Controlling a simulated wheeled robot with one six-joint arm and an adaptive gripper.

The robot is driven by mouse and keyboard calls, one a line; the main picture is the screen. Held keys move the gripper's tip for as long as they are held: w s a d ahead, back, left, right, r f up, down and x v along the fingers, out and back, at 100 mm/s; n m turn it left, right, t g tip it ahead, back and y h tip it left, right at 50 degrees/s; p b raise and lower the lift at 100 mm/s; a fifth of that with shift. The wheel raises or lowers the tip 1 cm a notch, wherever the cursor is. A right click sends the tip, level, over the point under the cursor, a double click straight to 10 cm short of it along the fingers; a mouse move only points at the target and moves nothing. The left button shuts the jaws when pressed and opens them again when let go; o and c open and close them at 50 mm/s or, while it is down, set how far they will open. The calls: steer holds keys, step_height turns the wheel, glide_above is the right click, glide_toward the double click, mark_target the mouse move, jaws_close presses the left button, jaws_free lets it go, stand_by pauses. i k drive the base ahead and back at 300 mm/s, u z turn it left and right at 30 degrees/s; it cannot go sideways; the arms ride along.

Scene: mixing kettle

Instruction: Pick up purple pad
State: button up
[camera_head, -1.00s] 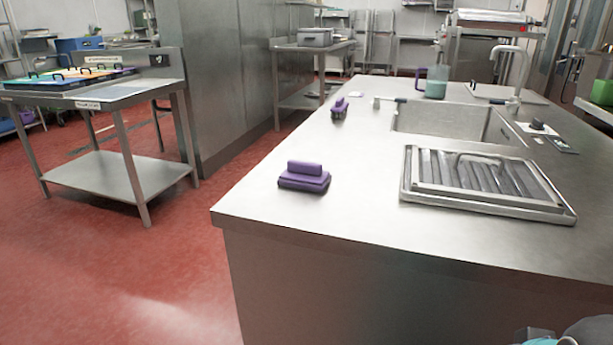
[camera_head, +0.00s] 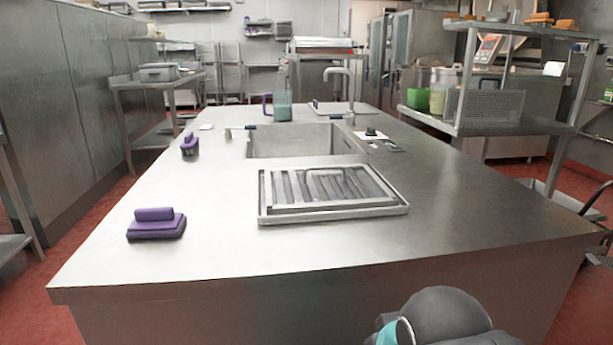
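A purple pad (camera_head: 156,224) with a raised grip on top lies flat on the near left part of the steel counter (camera_head: 200,262). A second, smaller-looking purple item (camera_head: 190,145) stands farther back along the counter's left side. Nothing touches either one. Part of my arm, dark grey with a teal band, shows at the bottom edge right of centre, in front of the counter. My gripper itself is not in the picture.
A metal tray with a ridged insert (camera_head: 330,192) lies mid-counter, right of the pad. Behind it are a sink (camera_head: 292,140), a faucet (camera_head: 340,88) and a pitcher with greenish liquid (camera_head: 283,106). The counter around the near pad is bare. Red floor shows at left.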

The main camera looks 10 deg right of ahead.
mark_target(161, 221)
steer(key=u, duration=2.5)
steer(key=i, duration=3)
steer(key=z, duration=3.75)
